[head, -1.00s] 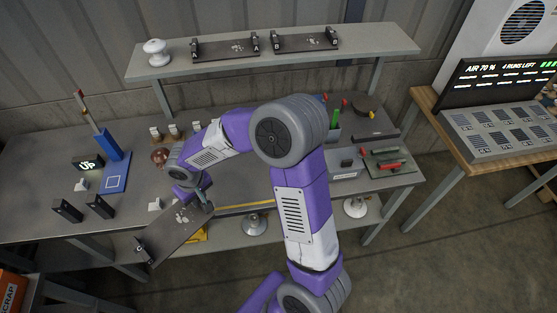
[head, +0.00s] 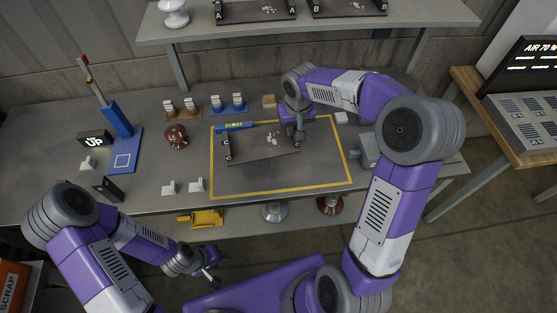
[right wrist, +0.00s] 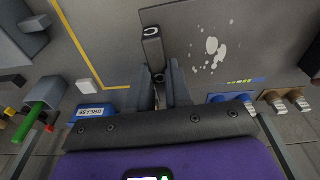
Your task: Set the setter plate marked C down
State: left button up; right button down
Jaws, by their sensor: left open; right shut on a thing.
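The setter plate marked C (head: 262,147) is a dark grey slab with pale spots and a black upright block at each end. It lies level over the yellow-outlined rectangle (head: 345,155) on the bench, within the outline in the head view. I cannot tell whether its underside touches the bench. My right gripper (head: 299,136) is shut on its right end block, which shows marked C between the fingers in the right wrist view (right wrist: 152,46). My left gripper (head: 211,279) is open and empty in front of the bench's front edge, away from the plate.
A shelf (head: 300,32) behind holds plates A (head: 255,10) and B (head: 348,8). A brown insulator (head: 176,136), a blue stand (head: 120,138) and small white-topped pieces (head: 196,185) stand left of the outline. A blue level (head: 234,126) lies by its back left corner.

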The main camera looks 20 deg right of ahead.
jog(key=w+d+f+m+b, duration=0.1)
jog(key=d+b, duration=0.4)
jog(key=f+b, duration=0.1)
jog(key=f, duration=0.2)
jog(key=f+b, duration=0.1)
jog(key=f, duration=0.2)
jog(key=f+b, duration=0.1)
jog(key=f, duration=0.3)
jog(key=shift+d, duration=0.25)
pick_arm(q)
notch_tip(320, 180, down, 10)
jog(key=shift+r, duration=0.15)
pick_arm(e)
jog(key=c, duration=1.5)
grip_release()
jog(key=shift+f, duration=0.15)
jog(key=o, duration=0.4)
jog(key=shift+o, duration=0.2)
pick_arm(q)
notch_tip(320, 180, up, 4)
jog(key=p, duration=0.3)
jog(key=shift+p, duration=0.35)
pick_arm(e)
notch_tip(320, 180, up, 12)
jog(key=s, duration=0.1)
jog(key=shift+s+a, duration=0.15)
jog(key=shift+s, duration=0.25)
jog(key=shift+r, duration=0.2)
